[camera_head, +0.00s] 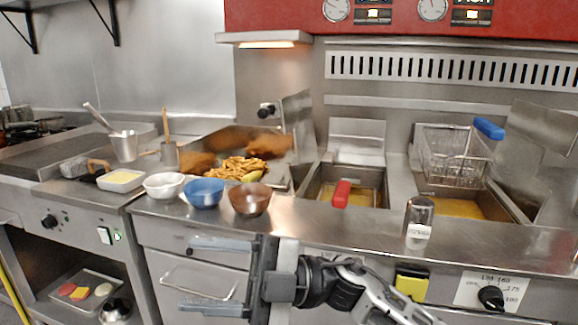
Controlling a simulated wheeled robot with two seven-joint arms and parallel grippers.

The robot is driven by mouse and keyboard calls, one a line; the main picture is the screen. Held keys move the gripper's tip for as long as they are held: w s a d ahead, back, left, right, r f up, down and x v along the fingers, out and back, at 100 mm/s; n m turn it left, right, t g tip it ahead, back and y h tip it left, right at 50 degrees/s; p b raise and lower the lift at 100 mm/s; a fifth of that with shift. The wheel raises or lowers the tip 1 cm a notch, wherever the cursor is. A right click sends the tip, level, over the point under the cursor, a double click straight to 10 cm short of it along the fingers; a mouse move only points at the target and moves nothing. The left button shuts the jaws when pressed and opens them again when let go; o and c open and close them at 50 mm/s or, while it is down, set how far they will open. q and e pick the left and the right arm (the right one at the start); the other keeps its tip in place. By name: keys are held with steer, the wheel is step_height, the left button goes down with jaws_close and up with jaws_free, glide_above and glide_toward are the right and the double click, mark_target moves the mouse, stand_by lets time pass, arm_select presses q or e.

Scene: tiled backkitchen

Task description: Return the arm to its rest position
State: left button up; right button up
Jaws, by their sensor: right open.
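My right gripper (186,275) is in the lower middle of the head view, its arm coming in from the lower right. Its two grey fingers point left and stand wide apart, with nothing between them. It is in front of the counter's front panels, below the worktop edge in the picture. My left arm and left gripper are out of view.
A steel counter (330,232) runs across the view. White (164,185), blue (203,192) and brown (250,199) bowls stand near its front edge, with a shaker (418,222) farther right. A fryer basket (452,158) is at the right. A low shelf holds a tray (62,298).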

steer(key=w+d+f+m+t+h+p, duration=0.15)
steer(key=d+f+m+t+h, duration=0.35)
steer(key=m+t, duration=0.75)
steer(key=w+d+f+m+t+h, duration=0.35)
steer(key=d+f+m+t, duration=0.35)
steer(key=m+t, duration=0.5)
steer(key=s+d+f+m+g+h, duration=0.3)
steer(key=s+d+f+g+h, duration=0.1)
steer(key=s+f, duration=0.3)
steer(key=s+d+f+m+g+h+p, duration=0.1)
steer(key=s+d+f+m+g+h, duration=0.3)
steer(key=s+d+f, duration=0.3)
step_height(320, 180, down, 4)
steer(key=shift+s+d+r+h, duration=0.15)
steer(key=shift+r+h, duration=0.05)
steer(key=shift+h, duration=0.15)
